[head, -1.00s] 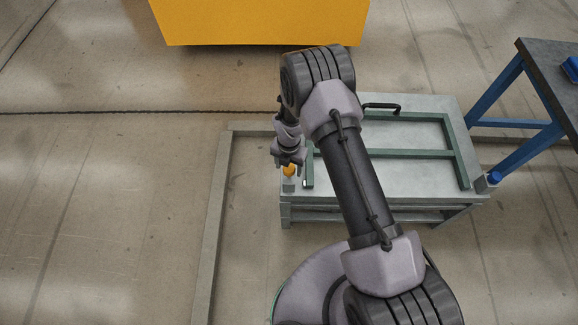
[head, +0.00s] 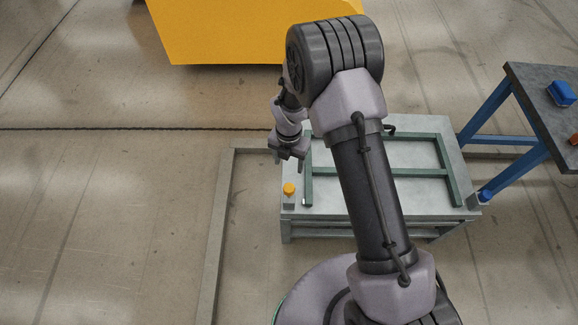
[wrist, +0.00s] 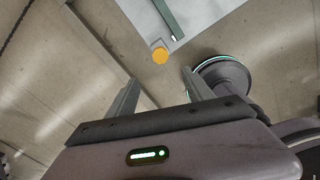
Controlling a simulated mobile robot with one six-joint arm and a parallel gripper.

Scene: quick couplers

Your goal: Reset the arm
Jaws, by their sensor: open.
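My gripper (head: 288,162) hangs above the left edge of a low grey table, with its fingers pointing down. In the wrist view my gripper (wrist: 160,98) shows two fingers spread apart with nothing between them. An orange round knob (head: 289,189) stands on a small grey block at the table's front left corner, below the gripper and apart from it. The knob also shows in the wrist view (wrist: 160,56), beyond the fingertips.
The grey table (head: 424,208) carries a green frame (head: 383,173) and a black handle at its back. A dark table (head: 535,95) with blue legs and a blue object (head: 562,93) stands at right. A yellow block (head: 235,38) is at the back. Floor at left is clear.

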